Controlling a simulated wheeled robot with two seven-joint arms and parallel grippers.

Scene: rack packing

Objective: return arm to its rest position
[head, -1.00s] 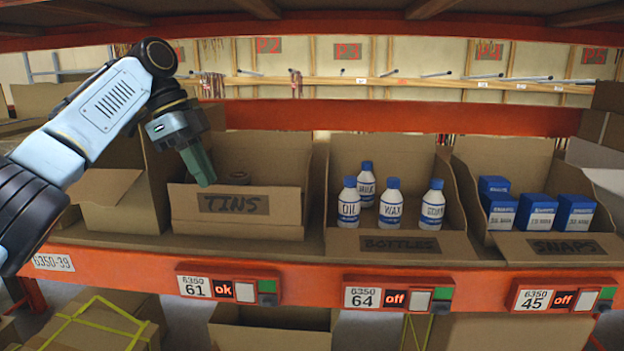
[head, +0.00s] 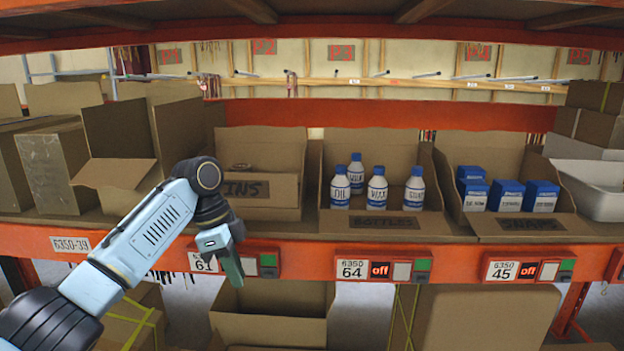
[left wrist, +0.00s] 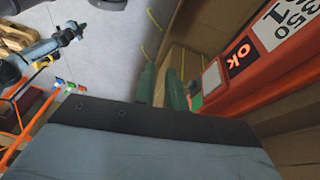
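My left gripper (head: 232,270) hangs in front of the shelf's orange front beam, just right of the 61 label. It is outside the TINS box and points down. In the left wrist view its two green fingers (left wrist: 162,88) stand apart with a narrow gap and no object seen between them. My left arm comes in from the lower left and covers part of the TINS box (head: 275,190) and its label panel. A light blue arm with a dark end (left wrist: 73,32) shows small in the left wrist view, seemingly my right one; its finger state is too small to tell.
The BOTTLES box (head: 385,222) holds several white bottles with blue caps. The SNAPS box (head: 530,228) holds several blue boxes. The orange beam (head: 310,258) carries labels 61, 64 and 45. Open cardboard boxes (head: 270,328) stand below. The left wrist view shows grey floor (left wrist: 105,50).

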